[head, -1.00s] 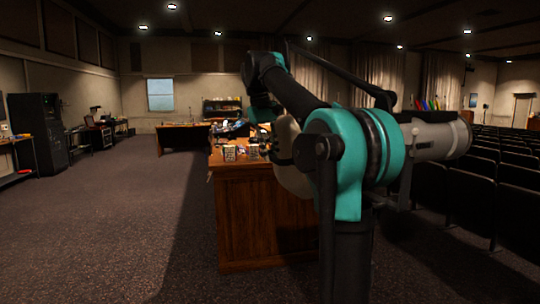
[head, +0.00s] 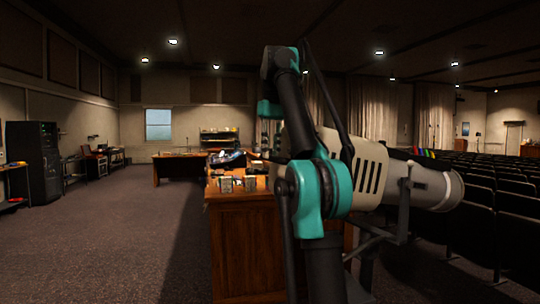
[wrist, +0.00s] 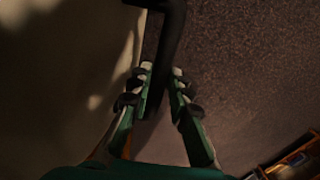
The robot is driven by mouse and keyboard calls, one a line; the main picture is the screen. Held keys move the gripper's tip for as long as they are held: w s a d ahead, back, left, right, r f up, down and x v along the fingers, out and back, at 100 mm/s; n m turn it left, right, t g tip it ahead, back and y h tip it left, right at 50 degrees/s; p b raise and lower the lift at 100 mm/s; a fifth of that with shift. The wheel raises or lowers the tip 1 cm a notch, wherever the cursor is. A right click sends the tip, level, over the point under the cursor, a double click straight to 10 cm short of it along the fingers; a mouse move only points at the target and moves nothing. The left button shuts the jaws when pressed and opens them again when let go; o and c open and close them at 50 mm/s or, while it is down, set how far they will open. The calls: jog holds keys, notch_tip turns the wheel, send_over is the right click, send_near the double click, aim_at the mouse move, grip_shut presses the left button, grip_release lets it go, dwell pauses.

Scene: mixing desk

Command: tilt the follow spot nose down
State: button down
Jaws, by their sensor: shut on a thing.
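The follow spot has a cream vented body (head: 369,172) and a grey front barrel (head: 432,186). In the head view its barrel slopes down to the right, nose lower than the rear. A dark yoke (head: 404,205) carries it. In the wrist view the cream body (wrist: 60,85) fills the left side, with a black handle bar (wrist: 172,35) beside it. My gripper (wrist: 161,80) is closed around this bar, one finger on each side. In the head view my arm covers part of the spot's rear, and the grip itself is not clear there.
A wooden desk (head: 240,245) with small items on top stands left of the spot. Rows of dark seats (head: 492,205) lie to the right. The carpet (head: 110,235) at left is open. A black rack (head: 35,160) stands by the left wall.

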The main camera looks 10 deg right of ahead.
jog(key=shift+s+d, duration=0.1)
jog(key=c, duration=1.4)
grip_release()
